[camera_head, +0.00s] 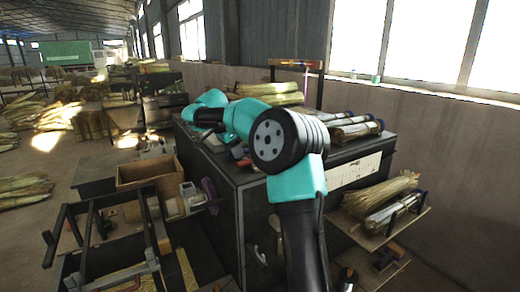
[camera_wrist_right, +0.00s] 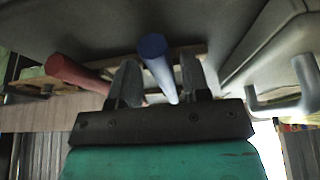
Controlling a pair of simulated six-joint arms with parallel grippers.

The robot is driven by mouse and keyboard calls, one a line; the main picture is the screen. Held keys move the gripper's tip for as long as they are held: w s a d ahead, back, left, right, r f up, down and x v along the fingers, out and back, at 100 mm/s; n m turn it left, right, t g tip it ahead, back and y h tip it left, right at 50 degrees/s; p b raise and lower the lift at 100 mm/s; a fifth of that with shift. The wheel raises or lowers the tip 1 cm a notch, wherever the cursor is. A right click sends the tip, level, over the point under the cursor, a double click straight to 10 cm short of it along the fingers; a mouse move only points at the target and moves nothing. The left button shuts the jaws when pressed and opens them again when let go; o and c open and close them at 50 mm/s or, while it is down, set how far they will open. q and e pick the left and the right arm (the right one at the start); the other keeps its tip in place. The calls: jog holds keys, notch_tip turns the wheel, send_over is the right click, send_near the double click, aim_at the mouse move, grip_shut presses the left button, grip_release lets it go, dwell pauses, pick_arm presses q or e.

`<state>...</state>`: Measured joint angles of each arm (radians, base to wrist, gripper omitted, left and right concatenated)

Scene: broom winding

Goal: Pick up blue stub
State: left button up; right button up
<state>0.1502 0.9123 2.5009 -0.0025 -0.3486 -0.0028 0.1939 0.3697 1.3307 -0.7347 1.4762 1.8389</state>
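The blue stub (camera_wrist_right: 155,52) shows in the right wrist view as a short rod with a rounded dark-blue end and a paler shaft. My right gripper (camera_wrist_right: 160,62) is open, with one dark finger on each side of the blue stub and a gap visible beside it. The stub lies between the fingers in the picture; I cannot tell its exact depth. In the head view my teal right arm reaches over the dark workbench (camera_head: 222,180), and its fingers and the blue stub are hidden or too small to make out. My left gripper is in neither view.
A dark red rod (camera_wrist_right: 75,72) lies left of the blue stub in the right wrist view. A grey bent handle (camera_wrist_right: 302,85) is at the right. In the head view, straw bundles (camera_head: 355,130) lie on the bench and more straw (camera_head: 380,193) on a side shelf. A wooden box (camera_head: 148,178) stands left.

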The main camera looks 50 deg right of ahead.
grip_shut()
jog(key=shift+r, duration=0.1)
jog(key=shift+r, duration=1.7)
jog(key=s+a+r, duration=0.1)
jog(key=s+a, duration=1)
jog(key=shift+a+r, duration=0.2)
jog(key=shift+a, duration=0.1)
